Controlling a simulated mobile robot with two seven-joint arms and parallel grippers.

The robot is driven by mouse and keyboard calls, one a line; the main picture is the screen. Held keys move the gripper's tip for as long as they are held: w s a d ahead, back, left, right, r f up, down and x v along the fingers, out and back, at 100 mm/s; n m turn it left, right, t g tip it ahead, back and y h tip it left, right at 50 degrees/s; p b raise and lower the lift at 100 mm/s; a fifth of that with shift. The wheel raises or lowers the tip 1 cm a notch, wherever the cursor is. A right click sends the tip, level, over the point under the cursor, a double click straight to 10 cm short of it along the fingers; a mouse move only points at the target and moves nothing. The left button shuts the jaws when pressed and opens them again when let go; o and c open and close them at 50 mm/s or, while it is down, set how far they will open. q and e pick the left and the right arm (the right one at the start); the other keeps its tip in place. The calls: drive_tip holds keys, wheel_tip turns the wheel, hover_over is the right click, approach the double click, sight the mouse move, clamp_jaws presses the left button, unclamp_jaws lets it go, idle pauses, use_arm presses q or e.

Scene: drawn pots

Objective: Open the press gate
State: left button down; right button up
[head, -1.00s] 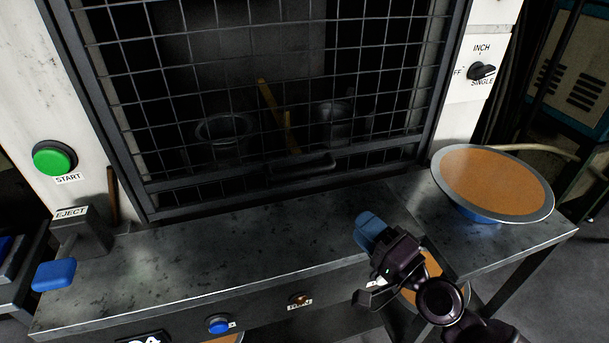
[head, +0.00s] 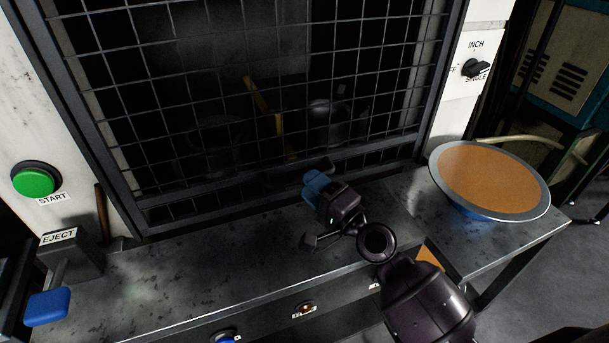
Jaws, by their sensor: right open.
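The press gate (head: 210,108) is a dark framed wire mesh panel standing lowered in front of the press opening. Its bottom rail (head: 185,193) sits near the back of the metal ledge. The gate's handle is now mostly hidden behind my right gripper. My right gripper (head: 315,187), with blue fingers, is open at the gate's lower edge, right of its middle. I cannot tell whether the fingers touch the handle. Dim pot shapes (head: 325,120) and a yellow bar (head: 262,105) show behind the mesh. My left gripper is not in view.
A green START button (head: 35,180) and an EJECT lever with blue knob (head: 47,307) are at the left. A selector switch (head: 477,68) is at the upper right. A bowl with an orange top (head: 490,181) stands on the ledge's right end. The ledge (head: 180,265) is clear at left.

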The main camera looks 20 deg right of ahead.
drive_tip(key=shift+x, duration=1.55)
clamp_jaws()
